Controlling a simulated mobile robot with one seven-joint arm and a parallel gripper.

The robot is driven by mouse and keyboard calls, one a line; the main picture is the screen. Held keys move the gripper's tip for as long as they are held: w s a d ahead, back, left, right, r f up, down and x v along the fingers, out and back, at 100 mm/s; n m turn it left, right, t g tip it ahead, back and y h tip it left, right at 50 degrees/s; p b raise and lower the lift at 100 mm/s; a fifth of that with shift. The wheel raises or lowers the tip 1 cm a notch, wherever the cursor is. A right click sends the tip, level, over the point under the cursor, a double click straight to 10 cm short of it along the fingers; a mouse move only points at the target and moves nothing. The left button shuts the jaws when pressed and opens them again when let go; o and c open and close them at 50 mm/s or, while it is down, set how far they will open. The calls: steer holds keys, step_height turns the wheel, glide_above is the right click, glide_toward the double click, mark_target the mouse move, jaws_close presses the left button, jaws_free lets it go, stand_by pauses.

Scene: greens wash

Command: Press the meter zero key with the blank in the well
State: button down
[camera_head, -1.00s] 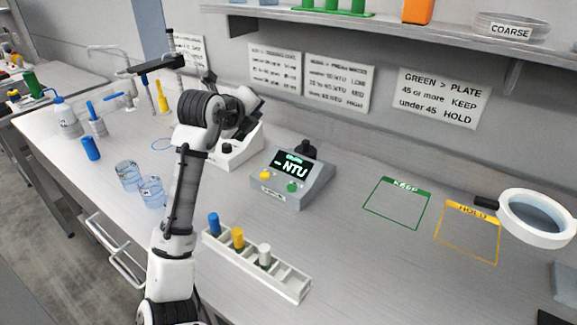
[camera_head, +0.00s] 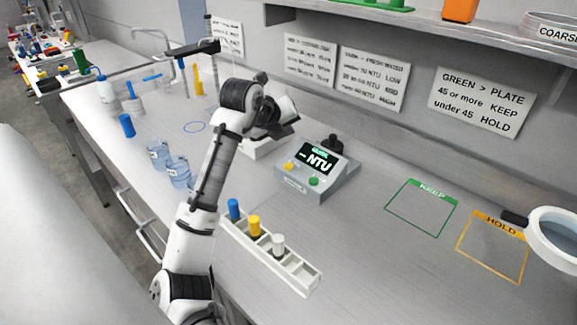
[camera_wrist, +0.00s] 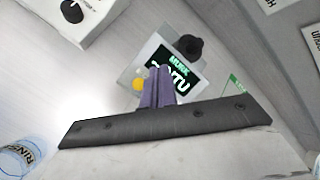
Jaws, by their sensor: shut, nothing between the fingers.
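The grey meter (camera_head: 330,184) stands on the bench with its screen lit, showing dashes and "NTU"; it also shows in the wrist view (camera_wrist: 143,55). A yellow key (camera_head: 289,167) and a green key (camera_head: 314,181) are on its front. A black cap (camera_head: 333,145) stands at its back; whatever is in the well is hidden. My gripper (camera_wrist: 158,68) is shut and empty, its purple fingers overlapping the meter's screen and front, beside the yellow key (camera_wrist: 139,84). The green key is not visible there. In the head view my fingertips are hidden. Contact cannot be told.
A white rack (camera_head: 300,278) holds blue-, yellow- and white-capped vials in front of the meter. Beakers (camera_head: 179,172) stand left of my arm. A white device with a black knob (camera_wrist: 72,10) sits beside the meter. KEEP (camera_head: 420,208) and HOLD (camera_head: 492,247) outlines are empty at right.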

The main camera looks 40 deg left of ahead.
mark_target(286, 167)
steer(key=shift+f+b, duration=2.25)
steer(key=shift+f, duration=1.7)
steer(key=shift+f+b, duration=0.45)
steer(key=shift+f+b, duration=0.5)
steer(key=shift+f, duration=0.05)
steer(key=shift+r, duration=0.1)
steer(key=shift+r+p, duration=0.4)
steer(key=shift+r, duration=0.45)
steer(key=shift+r+p, duration=1.4)
steer(key=shift+r, duration=1.15)
